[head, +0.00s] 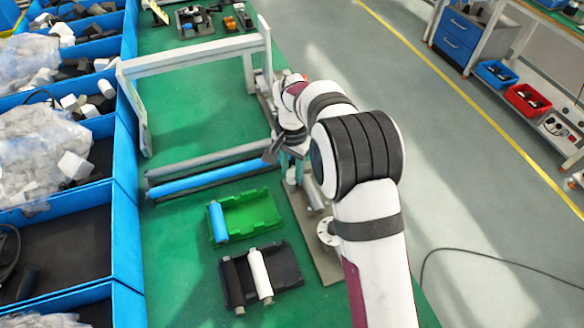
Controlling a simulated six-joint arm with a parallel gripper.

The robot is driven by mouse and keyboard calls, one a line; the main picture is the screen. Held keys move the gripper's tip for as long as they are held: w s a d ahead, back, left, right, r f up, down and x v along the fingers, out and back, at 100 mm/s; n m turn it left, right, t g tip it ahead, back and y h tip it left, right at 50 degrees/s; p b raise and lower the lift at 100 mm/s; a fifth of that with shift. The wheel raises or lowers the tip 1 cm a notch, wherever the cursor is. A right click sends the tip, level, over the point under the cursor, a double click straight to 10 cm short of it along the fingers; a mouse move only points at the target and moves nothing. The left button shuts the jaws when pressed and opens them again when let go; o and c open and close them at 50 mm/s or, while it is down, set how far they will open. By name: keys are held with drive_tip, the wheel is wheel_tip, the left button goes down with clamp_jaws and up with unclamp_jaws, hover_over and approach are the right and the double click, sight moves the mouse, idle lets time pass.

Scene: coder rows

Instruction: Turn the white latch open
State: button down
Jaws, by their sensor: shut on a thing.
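My gripper (275,150) is at the right edge of the green table, by the right end of the grey and blue rollers. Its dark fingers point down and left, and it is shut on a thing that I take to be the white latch. The latch cannot be made out clearly, because my wrist and fingers cover that spot. Small white parts (291,176) show just below the gripper, beside a metal plate (312,240) along the table edge.
A white frame (195,57) stands behind the grey roller (205,157) and blue roller (208,180). A green tray (262,212) and black tray (287,270) hold small rollers. Blue bins (125,225) line the left. Green table (180,235) is bare between bins and trays.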

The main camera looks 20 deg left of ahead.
drive_tip(key=n, duration=0.4)
drive_tip(key=shift+n, duration=1.9)
drive_tip(key=c, duration=0.6)
unclamp_jaws()
wheel_tip(320, 180, up, 16)
drive_tip(key=shift+f, duration=0.1)
